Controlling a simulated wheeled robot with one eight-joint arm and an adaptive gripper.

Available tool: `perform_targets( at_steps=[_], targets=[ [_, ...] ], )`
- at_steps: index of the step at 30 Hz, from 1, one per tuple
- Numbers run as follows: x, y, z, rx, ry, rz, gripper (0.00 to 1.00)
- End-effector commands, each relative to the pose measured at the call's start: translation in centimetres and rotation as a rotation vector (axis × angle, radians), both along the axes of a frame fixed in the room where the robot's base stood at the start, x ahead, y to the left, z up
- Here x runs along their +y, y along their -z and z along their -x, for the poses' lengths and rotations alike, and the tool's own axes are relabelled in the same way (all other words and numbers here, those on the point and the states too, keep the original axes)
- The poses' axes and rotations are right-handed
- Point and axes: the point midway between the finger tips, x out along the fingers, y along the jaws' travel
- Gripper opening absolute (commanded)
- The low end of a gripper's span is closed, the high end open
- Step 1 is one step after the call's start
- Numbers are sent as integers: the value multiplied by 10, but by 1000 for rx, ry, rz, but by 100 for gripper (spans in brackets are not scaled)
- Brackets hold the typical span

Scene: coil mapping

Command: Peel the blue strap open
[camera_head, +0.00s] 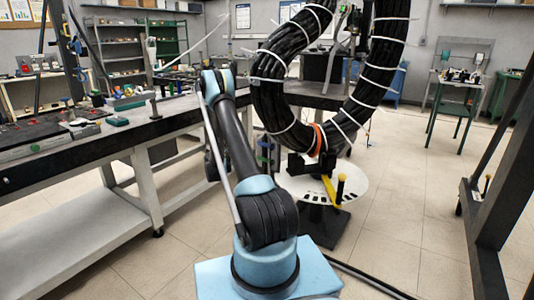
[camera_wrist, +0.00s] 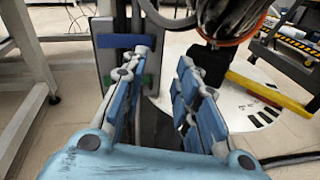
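A short blue band (camera_wrist: 121,41) lies across a grey upright plate ahead of my gripper in the wrist view; whether it is the strap I cannot tell. My gripper (camera_wrist: 163,58) is open and empty, its blue-padded fingers apart with the dark post showing between them. The left fingertip overlaps the band's lower right in the picture, and contact cannot be told. A large black cable coil (camera_head: 275,90) hangs with several white ties and one orange band (camera_head: 318,138). No clear blue strap shows on the coil. My gripper is not clearly visible in the head view.
A round white base plate (camera_head: 345,183) with a yellow bar (camera_head: 329,190) stands under the coil. A long workbench (camera_head: 100,140) with tools runs along the left. A dark frame (camera_head: 485,190) stands at the right. Open tiled floor lies between.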

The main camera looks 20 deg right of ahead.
Motion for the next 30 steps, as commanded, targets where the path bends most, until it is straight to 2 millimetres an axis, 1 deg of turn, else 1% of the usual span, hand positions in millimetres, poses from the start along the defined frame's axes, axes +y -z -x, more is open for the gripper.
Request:
perform_targets(
  at_steps=[1,6,11,14,20,30],
  targets=[
    [1,11,-3,16,-6,28,28],
    [4,34,-6,59,-17,106,28],
    [3,42,-7,76,-21,138,28],
    [-1,43,-10,79,-21,142,28],
    [-27,42,-22,79,-19,140,28],
    [-81,42,-49,78,-19,140,28]
  ],
)
